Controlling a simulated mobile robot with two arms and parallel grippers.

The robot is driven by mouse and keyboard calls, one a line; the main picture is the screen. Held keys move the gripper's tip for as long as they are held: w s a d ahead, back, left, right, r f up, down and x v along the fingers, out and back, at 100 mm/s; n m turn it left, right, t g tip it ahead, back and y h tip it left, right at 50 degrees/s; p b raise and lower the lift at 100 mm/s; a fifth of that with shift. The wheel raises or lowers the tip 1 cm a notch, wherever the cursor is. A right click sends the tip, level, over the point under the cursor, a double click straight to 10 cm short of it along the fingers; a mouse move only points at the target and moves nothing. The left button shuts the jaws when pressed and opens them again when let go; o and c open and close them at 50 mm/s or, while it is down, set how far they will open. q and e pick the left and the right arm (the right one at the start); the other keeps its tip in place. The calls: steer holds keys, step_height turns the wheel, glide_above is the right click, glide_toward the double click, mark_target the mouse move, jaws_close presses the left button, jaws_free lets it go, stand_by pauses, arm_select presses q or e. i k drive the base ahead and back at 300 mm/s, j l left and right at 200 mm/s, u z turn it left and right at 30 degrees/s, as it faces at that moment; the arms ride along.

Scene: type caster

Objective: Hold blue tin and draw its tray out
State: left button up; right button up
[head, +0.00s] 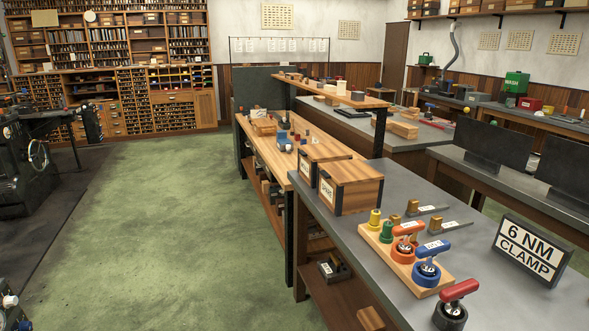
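I cannot clearly make out a blue tin with a tray. A small blue item (284,138) sits among small parts on the long wooden bench (262,152), too small to identify. A blue-handled tool (431,249) stands in a wooden holder (400,262) on the near grey bench; it does not look like a tin. Neither of my grippers shows in the head view.
The near grey bench (345,232) also carries wooden boxes (350,188), a red-handled tool (453,305) and a "6 NM CLAMP" sign (530,250). Green and red boxes stand on the back right bench. The green floor (160,220) at left centre is clear. Dark machinery stands at the left edge.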

mark_target(288, 147)
steer(key=i+j+z, duration=0.35)
steer(key=i+j, duration=1.95)
steer(key=i, duration=0.15)
steer(key=i+j+z, duration=0.15)
steer(key=z, duration=0.6)
steer(key=i+j+z, duration=0.35)
steer(key=j+z, duration=0.15)
steer(key=j, duration=0.25)
steer(key=i+j+z, duration=0.25)
steer(key=j, duration=0.2)
steer(key=j+z, duration=0.25)
steer(key=j, duration=0.15)
